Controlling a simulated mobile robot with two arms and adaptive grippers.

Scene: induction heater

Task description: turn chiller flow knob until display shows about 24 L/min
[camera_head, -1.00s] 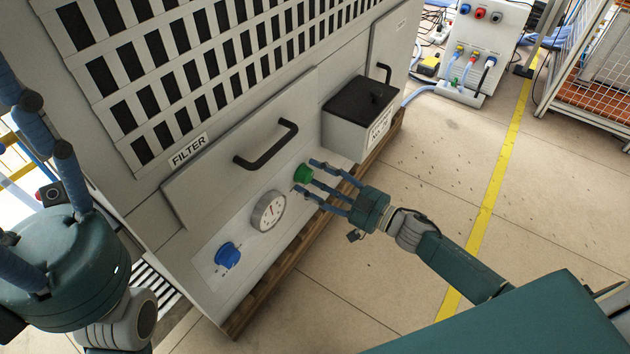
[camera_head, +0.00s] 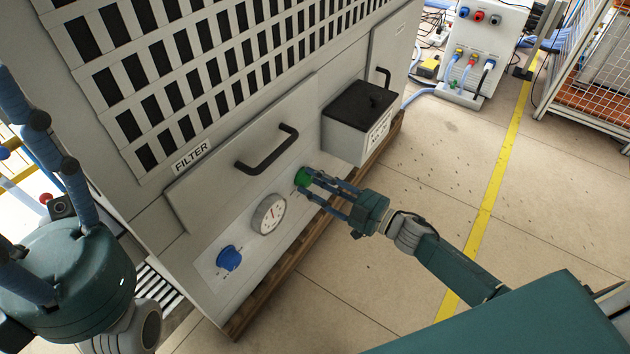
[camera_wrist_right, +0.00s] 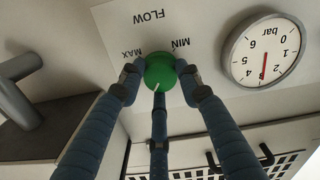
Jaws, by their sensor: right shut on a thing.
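The green flow knob (camera_head: 303,177) sits on the lower front panel of the chiller (camera_head: 216,238). In the right wrist view the knob (camera_wrist_right: 160,71) lies under a FLOW label with MIN and MAX marks, all upside down. My right gripper (camera_head: 310,183) has its blue fingers closed around the knob; the fingertips (camera_wrist_right: 160,75) touch its sides. A white pointer line shows on the knob's lower edge in that view. My left gripper (camera_head: 40,180) is at the left edge, its blue fingers raised and apart, away from the panel. No flow display is readable.
A round bar gauge (camera_head: 269,214) and a blue knob (camera_head: 229,258) are on the same panel. A black handle (camera_head: 267,150) and a grey box with a black lid (camera_head: 360,120) stick out nearby. Clear floor lies right of the chiller.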

